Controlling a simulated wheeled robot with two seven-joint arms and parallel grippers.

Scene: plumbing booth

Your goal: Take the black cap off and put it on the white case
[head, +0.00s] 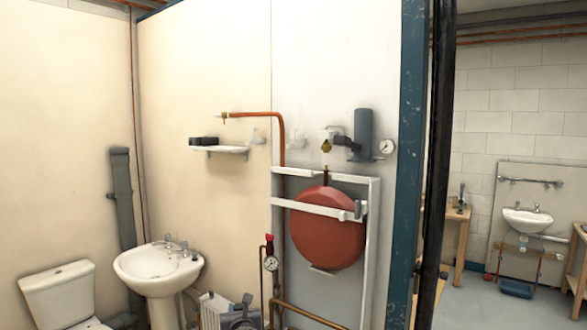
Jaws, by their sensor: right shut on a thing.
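My right gripper (340,141) is small in the head view, near the white wall panel. It is a dark shape below and left of an upright grey cylinder. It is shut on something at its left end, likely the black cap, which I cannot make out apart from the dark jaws. A small white case (332,131) is on the wall just left of and above the gripper. A brass fitting (326,146) hangs below the case. I cannot tell whether the gripper touches either. My left gripper is not in view.
A pressure gauge (387,146) sits close right of the gripper. A red round vessel (326,235) and white pipes (375,250) are below. A copper pipe (282,150) and a white shelf (228,150) are at left. A blue post (408,180) bounds the right side.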

